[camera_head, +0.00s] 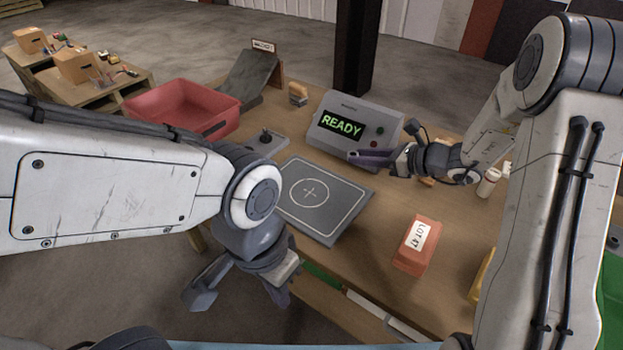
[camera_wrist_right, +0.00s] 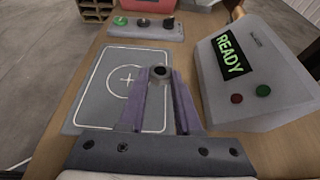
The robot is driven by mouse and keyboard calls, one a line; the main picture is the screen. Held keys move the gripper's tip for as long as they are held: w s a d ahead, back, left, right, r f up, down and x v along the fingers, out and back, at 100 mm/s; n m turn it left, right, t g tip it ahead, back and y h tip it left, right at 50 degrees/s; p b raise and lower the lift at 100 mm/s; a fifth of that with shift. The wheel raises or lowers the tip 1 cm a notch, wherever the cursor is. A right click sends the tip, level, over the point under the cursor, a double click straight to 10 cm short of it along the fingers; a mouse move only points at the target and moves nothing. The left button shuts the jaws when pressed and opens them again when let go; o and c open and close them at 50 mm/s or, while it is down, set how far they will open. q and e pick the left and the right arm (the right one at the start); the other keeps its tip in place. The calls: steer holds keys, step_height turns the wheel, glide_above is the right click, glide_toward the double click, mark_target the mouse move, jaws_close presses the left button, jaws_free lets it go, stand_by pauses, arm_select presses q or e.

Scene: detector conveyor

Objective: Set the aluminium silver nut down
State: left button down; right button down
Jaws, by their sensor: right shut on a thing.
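The silver nut (camera_wrist_right: 160,73) shows in the right wrist view as a small dark grey ring between my right fingertips. My right gripper (camera_wrist_right: 163,80) is shut on it. My left gripper (camera_head: 236,296) is open and empty near the table's front edge.
The detector box (camera_head: 368,116) reads READY. A small switch panel (camera_head: 268,146) is left of the pad. A red bin (camera_head: 180,108) and grey chute (camera_head: 249,75) stand at the back left. A red LOT 47 box (camera_head: 408,262) and white bottle (camera_head: 488,184) are right.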

steer(key=p, duration=0.1)
glide_above(316, 197)
step_height(316, 197, down, 7)
steer(key=shift+w+d+r, duration=0.1)
step_height(316, 197, down, 4)
steer(key=shift+r+p, duration=0.1)
steer(key=shift+p, duration=0.25)
steer(key=shift+f+b, duration=0.3)
steer(key=c, duration=0.6)
jaws_free()
steer(key=shift+r, duration=0.1)
